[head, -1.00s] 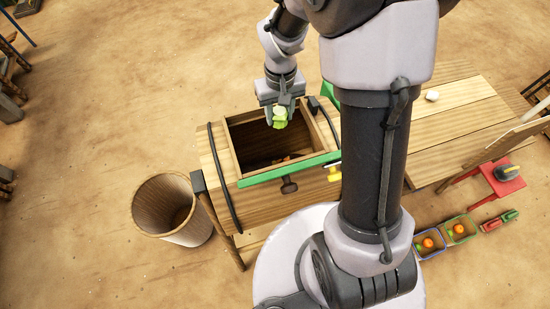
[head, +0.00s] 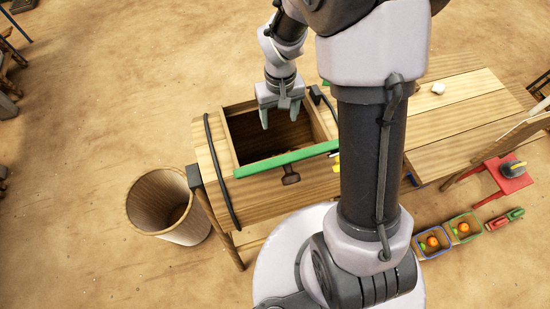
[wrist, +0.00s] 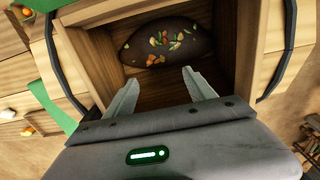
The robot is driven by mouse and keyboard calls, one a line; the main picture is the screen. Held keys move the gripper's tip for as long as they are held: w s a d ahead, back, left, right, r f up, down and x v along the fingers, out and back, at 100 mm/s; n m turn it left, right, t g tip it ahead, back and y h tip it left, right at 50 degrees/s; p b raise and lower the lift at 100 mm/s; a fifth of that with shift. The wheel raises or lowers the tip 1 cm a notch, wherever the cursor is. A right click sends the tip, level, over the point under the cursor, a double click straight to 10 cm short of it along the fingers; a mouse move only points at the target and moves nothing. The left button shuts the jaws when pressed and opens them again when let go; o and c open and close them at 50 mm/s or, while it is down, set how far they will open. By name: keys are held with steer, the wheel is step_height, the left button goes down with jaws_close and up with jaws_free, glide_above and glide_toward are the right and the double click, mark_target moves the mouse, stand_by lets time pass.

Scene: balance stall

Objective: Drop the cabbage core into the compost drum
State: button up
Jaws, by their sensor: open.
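The compost drum (head: 262,208) is a wooden barrel lying on a stand, with a square open hatch on top. My gripper (head: 279,117) hangs over the hatch, its two fingers spread with nothing between them. In the wrist view the open fingers (wrist: 160,80) point down into the hatch. A dark compost heap (wrist: 165,40) dotted with orange, yellow and green scraps lies inside. I cannot pick out the cabbage core in either current view.
A wicker bin (head: 150,226) stands on the ground left of the drum. A plank table (head: 480,110) with a small white object (head: 438,88) is at right. A red stool (head: 511,174) and small crates (head: 464,229) sit lower right. Sandy ground is clear at left.

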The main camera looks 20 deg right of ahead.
steer(key=shift+r, duration=0.1)
step_height(320, 180, up, 17)
steer(key=p, duration=0.5)
steer(key=shift+r+p, duration=0.15)
steer(key=shift+p, duration=0.25)
